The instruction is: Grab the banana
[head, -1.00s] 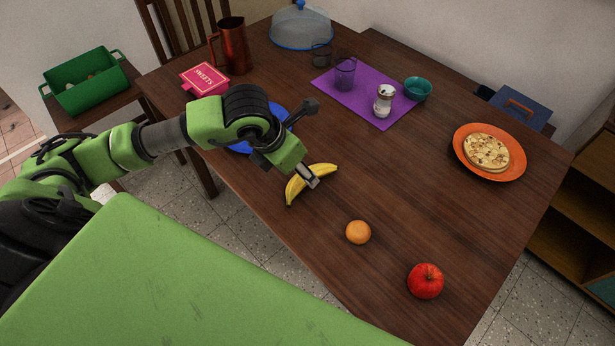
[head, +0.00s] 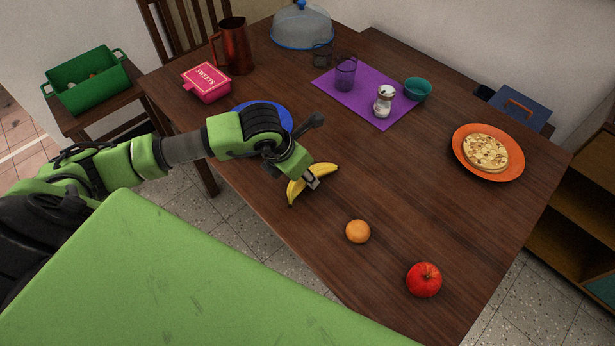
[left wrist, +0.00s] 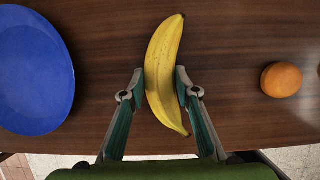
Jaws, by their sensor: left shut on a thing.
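A yellow banana (head: 323,171) lies on the wooden table near its front edge. My left gripper (head: 313,181) is at the middle of the banana from above. In the left wrist view the banana (left wrist: 164,60) runs between the two fingers of my left gripper (left wrist: 161,84), which are shut on its sides. In the head view the gripper hides part of the banana's middle. I cannot tell whether the banana is clear of the table. My right gripper is not in view.
A blue plate (head: 282,112) is partly behind my arm and also shows in the left wrist view (left wrist: 32,70). An orange (head: 358,231) and a red apple (head: 424,280) lie to the right. An orange plate (head: 511,172) holds a flatbread. A purple mat (head: 345,98) is farther back.

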